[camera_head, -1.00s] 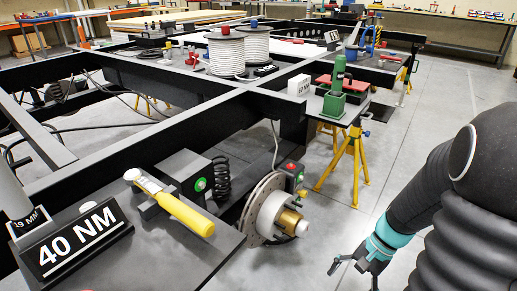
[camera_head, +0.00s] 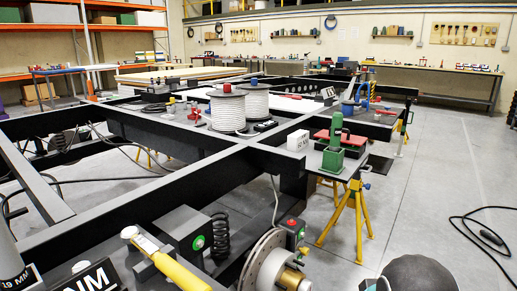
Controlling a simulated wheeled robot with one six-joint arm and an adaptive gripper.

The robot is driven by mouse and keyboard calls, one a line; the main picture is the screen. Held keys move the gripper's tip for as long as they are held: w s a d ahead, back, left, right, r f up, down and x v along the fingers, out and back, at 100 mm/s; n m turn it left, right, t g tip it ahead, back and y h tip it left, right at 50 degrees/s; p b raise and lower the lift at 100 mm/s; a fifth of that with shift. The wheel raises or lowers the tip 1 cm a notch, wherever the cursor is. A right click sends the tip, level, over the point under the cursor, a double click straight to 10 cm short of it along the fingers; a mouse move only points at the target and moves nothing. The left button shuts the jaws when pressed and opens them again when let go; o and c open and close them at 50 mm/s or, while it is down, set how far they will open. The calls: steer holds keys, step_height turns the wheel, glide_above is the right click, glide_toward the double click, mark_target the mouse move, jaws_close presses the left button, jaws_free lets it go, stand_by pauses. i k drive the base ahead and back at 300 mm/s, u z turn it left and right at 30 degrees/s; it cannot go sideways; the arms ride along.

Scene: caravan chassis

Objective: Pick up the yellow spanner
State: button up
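The yellow spanner (camera_head: 170,266) has a pale metal head at its upper left and a thick yellow handle running down to the right, cut off by the bottom edge. It lies tilted across a dark support on the near dark surface at lower left. A black sign with white letters ending in NM (camera_head: 94,281) is just left of it, partly cut off. My arm shows only as a dark rounded part at the bottom right, well apart from the spanner. My gripper fingers are not in view.
A brake disc hub (camera_head: 268,265) and a black box with a green button (camera_head: 190,236) stand right of the spanner. Black chassis beams (camera_head: 150,200) lie behind it. A yellow stand (camera_head: 357,220) is at right. A black cable (camera_head: 485,235) lies on otherwise clear floor.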

mark_target(131, 236)
steer(key=u, duration=0.1)
steer(key=k, duration=0.6)
steer(key=z, duration=0.25)
steer(key=i, duration=1.55)
steer(key=u, duration=0.4)
steer(key=i, duration=0.45)
steer(key=u, duration=0.05)
